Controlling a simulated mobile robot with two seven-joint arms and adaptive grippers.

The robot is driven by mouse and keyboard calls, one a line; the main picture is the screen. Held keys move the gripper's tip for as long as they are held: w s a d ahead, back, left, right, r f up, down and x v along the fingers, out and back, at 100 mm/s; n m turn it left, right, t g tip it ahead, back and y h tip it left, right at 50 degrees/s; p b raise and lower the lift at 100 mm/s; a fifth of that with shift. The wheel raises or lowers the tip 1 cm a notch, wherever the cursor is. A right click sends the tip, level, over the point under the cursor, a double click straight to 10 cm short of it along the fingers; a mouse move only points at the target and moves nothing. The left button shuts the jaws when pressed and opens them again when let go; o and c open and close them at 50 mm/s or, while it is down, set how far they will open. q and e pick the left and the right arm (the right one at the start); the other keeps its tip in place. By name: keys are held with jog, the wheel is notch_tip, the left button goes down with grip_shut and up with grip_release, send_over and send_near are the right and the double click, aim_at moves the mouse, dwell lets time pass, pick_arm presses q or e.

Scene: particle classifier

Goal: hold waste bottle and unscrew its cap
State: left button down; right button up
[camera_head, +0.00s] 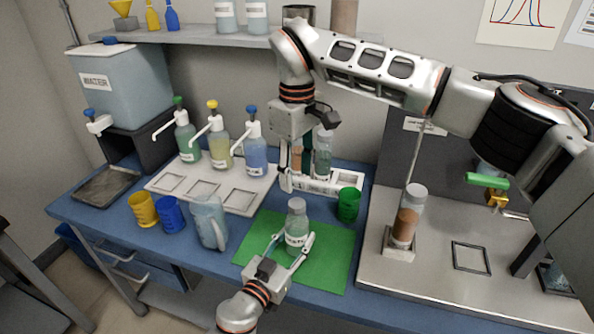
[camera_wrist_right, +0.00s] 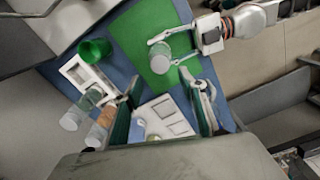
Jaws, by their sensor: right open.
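The clear waste bottle (camera_head: 297,229), with pale green liquid, a label and a grey cap (camera_head: 297,204), stands upright on the green mat (camera_head: 330,262). The bottle also shows in the right wrist view (camera_wrist_right: 160,60). My left gripper (camera_head: 295,240) comes from the front, one finger on each side of the bottle's body; it appears shut on it, below the cap. My right gripper (camera_head: 305,160) is open and empty, up and behind the bottle, beside the white rack. Its two fingers (camera_wrist_right: 170,95) stand wide apart in the wrist view, apart from the bottle.
A white rack (camera_head: 345,185) with tubes stands behind the mat, a green cup (camera_head: 348,204) at its right. A clear pitcher (camera_head: 209,222) and yellow (camera_head: 143,209) and blue (camera_head: 170,214) cups are left. Pump bottles stand behind. A metal platform (camera_head: 440,270) is right.

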aim_at(297, 203)
jog(key=shift+f+m, duration=0.25)
jog(key=shift+m, duration=0.15)
jog(key=shift+f, duration=3.8)
jog(key=c, duration=1.2)
jog(key=shift+o, duration=0.2)
